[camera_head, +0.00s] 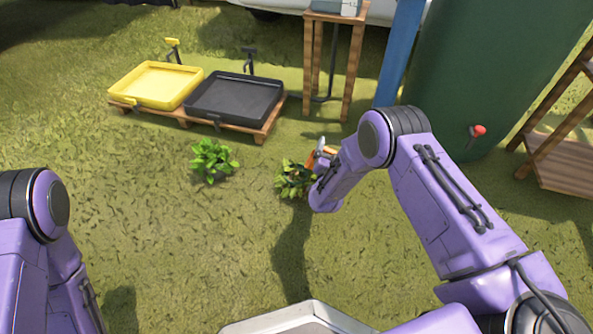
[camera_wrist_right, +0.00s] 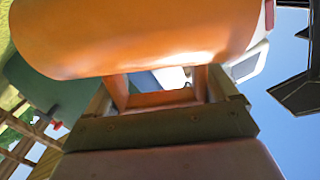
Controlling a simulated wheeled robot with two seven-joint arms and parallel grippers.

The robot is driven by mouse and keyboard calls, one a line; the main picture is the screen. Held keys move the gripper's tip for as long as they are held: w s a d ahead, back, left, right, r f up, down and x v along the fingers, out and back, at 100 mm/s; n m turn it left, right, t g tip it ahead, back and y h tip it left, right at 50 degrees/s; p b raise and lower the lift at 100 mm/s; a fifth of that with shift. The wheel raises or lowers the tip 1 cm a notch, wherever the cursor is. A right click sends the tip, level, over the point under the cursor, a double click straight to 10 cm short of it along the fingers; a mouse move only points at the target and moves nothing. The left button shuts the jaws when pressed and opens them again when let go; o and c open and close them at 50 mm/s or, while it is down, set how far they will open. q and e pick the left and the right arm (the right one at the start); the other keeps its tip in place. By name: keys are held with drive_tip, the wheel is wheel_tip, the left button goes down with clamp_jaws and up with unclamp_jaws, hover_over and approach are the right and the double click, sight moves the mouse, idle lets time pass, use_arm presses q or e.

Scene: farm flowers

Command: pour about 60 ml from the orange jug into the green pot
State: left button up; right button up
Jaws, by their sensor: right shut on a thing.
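The orange jug (camera_head: 311,161) is mostly hidden behind my right wrist in the head view. In the right wrist view its rounded orange body (camera_wrist_right: 140,35) fills the top, with the squared handle below. My right gripper (camera_head: 324,152) is shut on the jug and holds it close to a leafy green plant (camera_head: 291,181). A second leafy plant (camera_head: 214,160) stands to the left, apart from the jug. No green pot can be made out; any pot under the leaves is hidden. Whether liquid is flowing cannot be seen. My left gripper is outside the frame.
A yellow tray (camera_head: 156,86) and a black tray (camera_head: 235,100) rest on a wooden pallet (camera_head: 262,131). Behind stand a wooden stand (camera_head: 335,17), a blue post (camera_head: 399,50) and a large green tank (camera_head: 480,60) with a red tap (camera_head: 479,131). Wooden shelves (camera_head: 560,160) are at right.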

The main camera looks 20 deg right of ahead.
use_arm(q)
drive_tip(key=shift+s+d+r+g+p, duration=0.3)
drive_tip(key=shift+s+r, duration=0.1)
use_arm(e)
drive_tip(key=shift+w+a+r+n, duration=0.2)
drive_tip(key=shift+a+r+n, duration=0.2)
drive_tip(key=shift+n, duration=0.1)
idle(0.3)
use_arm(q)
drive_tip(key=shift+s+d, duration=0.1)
use_arm(e)
drive_tip(key=shift+w+a+r+n, duration=0.25)
drive_tip(key=shift+w+a+n, duration=0.05)
drive_tip(key=shift+a, duration=0.15)
drive_tip(key=shift+w+a+r+n, duration=0.2)
drive_tip(key=shift+w+a+n, duration=0.1)
drive_tip(key=shift+a, duration=0.15)
